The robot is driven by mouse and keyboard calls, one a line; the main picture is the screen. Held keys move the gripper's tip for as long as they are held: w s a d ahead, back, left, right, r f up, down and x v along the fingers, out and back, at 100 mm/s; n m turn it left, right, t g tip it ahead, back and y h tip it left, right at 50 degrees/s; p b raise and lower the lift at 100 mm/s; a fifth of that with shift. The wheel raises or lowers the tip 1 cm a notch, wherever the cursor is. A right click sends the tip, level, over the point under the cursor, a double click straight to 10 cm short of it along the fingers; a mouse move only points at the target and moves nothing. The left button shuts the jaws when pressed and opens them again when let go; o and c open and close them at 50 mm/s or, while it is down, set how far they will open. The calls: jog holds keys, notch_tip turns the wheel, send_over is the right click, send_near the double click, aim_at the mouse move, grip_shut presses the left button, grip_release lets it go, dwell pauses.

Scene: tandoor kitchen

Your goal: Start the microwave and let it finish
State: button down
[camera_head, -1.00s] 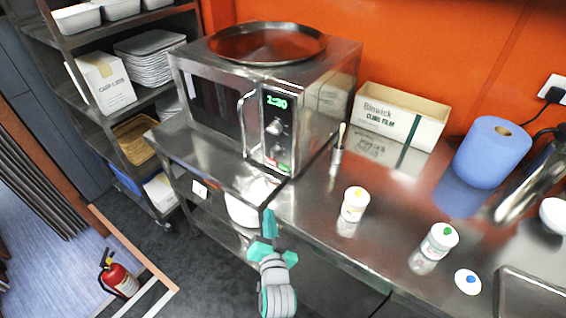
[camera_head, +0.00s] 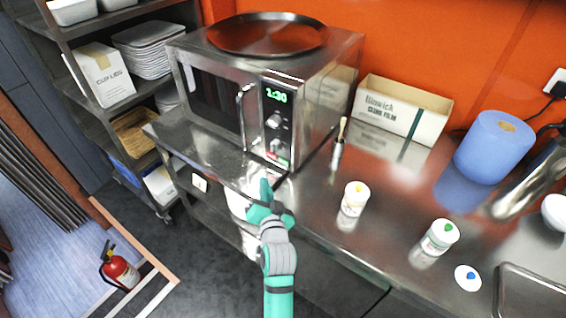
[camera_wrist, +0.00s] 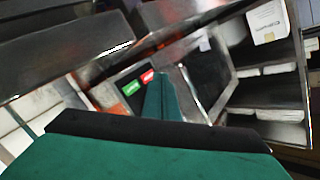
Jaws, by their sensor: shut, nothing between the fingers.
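The steel microwave (camera_head: 262,85) stands on the steel counter with its door shut. Its display (camera_head: 276,96) shows lit green digits that look like 1:30. Two knobs sit below the display, and a green and a red button (camera_head: 279,158) are at the panel's bottom. The green button (camera_wrist: 130,88) and red button (camera_wrist: 148,76) also show in the wrist view, just beyond the fingers. My gripper (camera_head: 265,186) is shut and empty, a little below and in front of the buttons, apart from them in the head view. The fingertips (camera_wrist: 160,80) point toward the panel.
A round dark tray (camera_head: 268,35) lies on the microwave. A brush (camera_head: 338,150), two lidded jars (camera_head: 353,198), a cling film box (camera_head: 400,110) and a blue roll (camera_head: 492,145) stand to the right. A shelf rack (camera_head: 120,80) is at left.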

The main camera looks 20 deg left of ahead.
aim_at(284, 162)
jog(key=w+d, duration=0.2)
jog(key=w, duration=0.4)
jog(key=shift+w+d, duration=0.3)
jog(key=shift+w, duration=0.15)
dwell(1.8)
jog(key=shift+w+d, duration=0.15)
jog(key=shift+w, duration=0.1)
